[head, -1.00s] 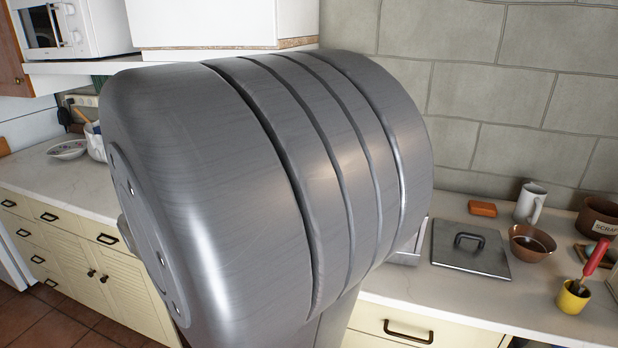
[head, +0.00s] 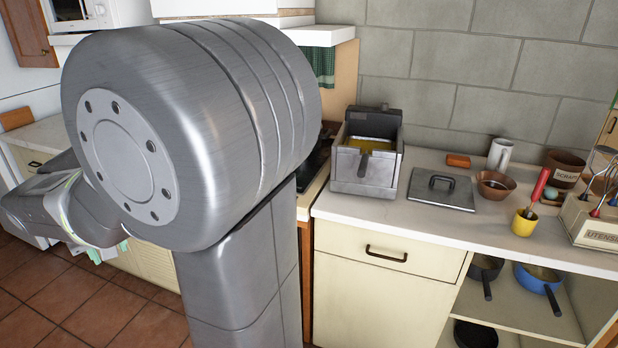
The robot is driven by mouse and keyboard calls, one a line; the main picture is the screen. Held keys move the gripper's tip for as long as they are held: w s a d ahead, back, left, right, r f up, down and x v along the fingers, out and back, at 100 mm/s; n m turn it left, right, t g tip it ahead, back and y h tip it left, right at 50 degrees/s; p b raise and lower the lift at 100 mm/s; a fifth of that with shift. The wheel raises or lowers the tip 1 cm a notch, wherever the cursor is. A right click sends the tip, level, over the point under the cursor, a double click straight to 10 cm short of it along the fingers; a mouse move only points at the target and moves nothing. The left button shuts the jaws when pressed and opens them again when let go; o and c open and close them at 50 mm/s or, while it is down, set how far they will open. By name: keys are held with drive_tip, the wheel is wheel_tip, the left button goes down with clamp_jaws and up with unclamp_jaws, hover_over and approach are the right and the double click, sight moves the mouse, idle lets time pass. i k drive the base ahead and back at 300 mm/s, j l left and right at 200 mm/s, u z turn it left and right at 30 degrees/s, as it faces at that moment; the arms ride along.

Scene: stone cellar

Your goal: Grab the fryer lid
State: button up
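The fryer lid (head: 441,191) is a flat grey metal square with a dark bar handle on top. It lies flat on the pale counter in the head view, just right of the deep fryer (head: 367,152). The fryer is a grey metal box, open at the top, with a basket handle at its front and yellowish contents. My arm fills the left of the view and reaches away to the left, far from the lid. My gripper is not visible in this view.
Pans (head: 539,280) sit on shelves below.

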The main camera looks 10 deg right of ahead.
sight(435, 187)
drive_tip(key=z, duration=1.6)
drive_tip(key=i+z, duration=0.2)
drive_tip(key=i, duration=0.3)
drive_tip(key=i+j+z, duration=0.1)
drive_tip(key=i+z, duration=0.15)
drive_tip(key=i, duration=0.2)
drive_tip(key=i+j+z, duration=0.2)
drive_tip(key=i, duration=0.25)
